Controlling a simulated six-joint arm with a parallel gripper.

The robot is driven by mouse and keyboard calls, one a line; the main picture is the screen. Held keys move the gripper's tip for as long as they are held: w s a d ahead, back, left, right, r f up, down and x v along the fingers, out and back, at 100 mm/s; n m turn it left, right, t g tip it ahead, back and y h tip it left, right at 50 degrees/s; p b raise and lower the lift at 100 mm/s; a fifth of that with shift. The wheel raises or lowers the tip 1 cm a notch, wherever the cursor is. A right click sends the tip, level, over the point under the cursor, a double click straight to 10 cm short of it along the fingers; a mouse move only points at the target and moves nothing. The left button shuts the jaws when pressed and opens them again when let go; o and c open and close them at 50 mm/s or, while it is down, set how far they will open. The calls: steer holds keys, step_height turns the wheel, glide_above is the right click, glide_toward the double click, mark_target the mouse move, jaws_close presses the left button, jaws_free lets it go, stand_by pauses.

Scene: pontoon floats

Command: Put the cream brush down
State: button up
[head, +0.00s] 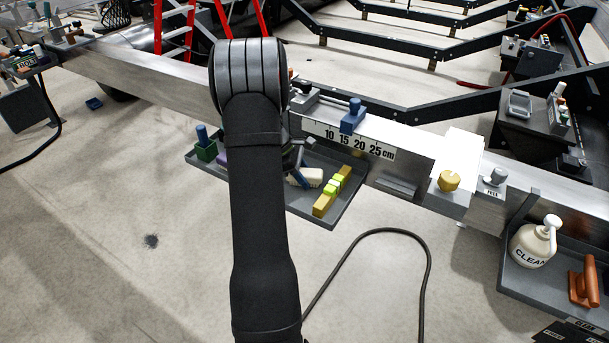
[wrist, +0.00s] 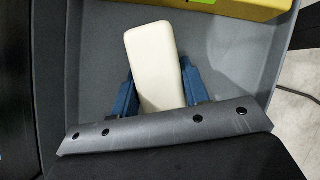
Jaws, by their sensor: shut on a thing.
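The cream brush (head: 309,177) is a pale rounded block. It is over the grey tray (head: 300,211), just left of a yellow bar with bright green parts (head: 332,190). My gripper (head: 299,178) is shut on the brush, partly hidden behind my arm in the head view. In the wrist view the blue fingers of my gripper (wrist: 159,88) press both sides of the cream brush (wrist: 152,45), with the grey tray (wrist: 85,65) beneath. I cannot tell whether the brush touches the tray floor.
A blue-topped green block (head: 205,148) stands at the tray's left end. A metal beam with a centimetre scale (head: 350,140) runs behind. A cable (head: 428,270) lies on the floor.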

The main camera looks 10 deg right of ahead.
steer(key=shift+f, duration=0.1)
steer(key=o, duration=1)
steer(key=v, duration=1.2)
steer(key=shift+r, duration=0.2)
